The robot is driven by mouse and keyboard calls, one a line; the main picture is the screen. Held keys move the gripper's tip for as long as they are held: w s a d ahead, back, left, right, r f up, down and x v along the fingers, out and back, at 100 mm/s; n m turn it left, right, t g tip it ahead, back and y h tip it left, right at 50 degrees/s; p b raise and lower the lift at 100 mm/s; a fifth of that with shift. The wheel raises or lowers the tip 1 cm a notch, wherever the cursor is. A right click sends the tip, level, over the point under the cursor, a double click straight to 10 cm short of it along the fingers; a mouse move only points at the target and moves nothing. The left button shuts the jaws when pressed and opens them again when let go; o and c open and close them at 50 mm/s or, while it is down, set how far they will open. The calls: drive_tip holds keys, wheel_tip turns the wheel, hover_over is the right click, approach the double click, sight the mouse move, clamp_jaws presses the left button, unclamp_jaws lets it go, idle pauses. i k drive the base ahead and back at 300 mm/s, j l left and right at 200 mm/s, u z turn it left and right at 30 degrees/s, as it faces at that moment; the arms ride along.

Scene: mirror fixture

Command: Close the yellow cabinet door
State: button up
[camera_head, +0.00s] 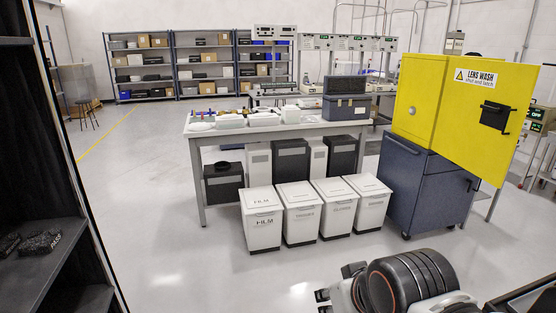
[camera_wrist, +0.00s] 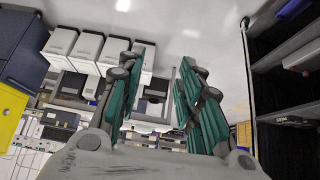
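The yellow cabinet (camera_head: 416,92) stands on a dark blue base cabinet (camera_head: 405,185) at the right of the head view. Its yellow door (camera_head: 470,125) stands open, swung out to the right, with a "LENS WASH, shut and latch" label and a black latch handle (camera_head: 494,115). The exact opening angle is hard to tell, and the cabinet's inside is hidden. A yellow part of it shows at the left edge of the wrist view (camera_wrist: 10,115). My gripper (camera_wrist: 164,62), with green-padded fingers, is open and empty, apart from the door.
Several white lidded bins (camera_head: 300,208) stand before a workbench (camera_head: 197,165) left of the cabinet. A dark shelf (camera_head: 50,262) is close at the left. Storage racks (camera_head: 175,65) line the back. Clear floor (camera_head: 150,200) lies between the shelf and the bench.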

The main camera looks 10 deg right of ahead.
sight(482, 141)
drive_tip(key=i+z, duration=0.8)
drive_tip(key=i+j+z, duration=0.2)
drive_tip(key=z, duration=0.15)
drive_tip(key=i+j+z, duration=0.4)
drive_tip(key=i+z, duration=0.15)
drive_tip(key=z, duration=0.2)
drive_tip(key=i+z, duration=0.15)
drive_tip(key=z, duration=0.2)
drive_tip(key=i+j+z, duration=0.1)
drive_tip(key=z, duration=0.2)
drive_tip(key=i+z, duration=0.15)
drive_tip(key=z, duration=0.25)
drive_tip(key=i+j+z, duration=0.15)
drive_tip(key=z, duration=0.3)
drive_tip(key=j, duration=0.4)
drive_tip(key=l, duration=0.4)
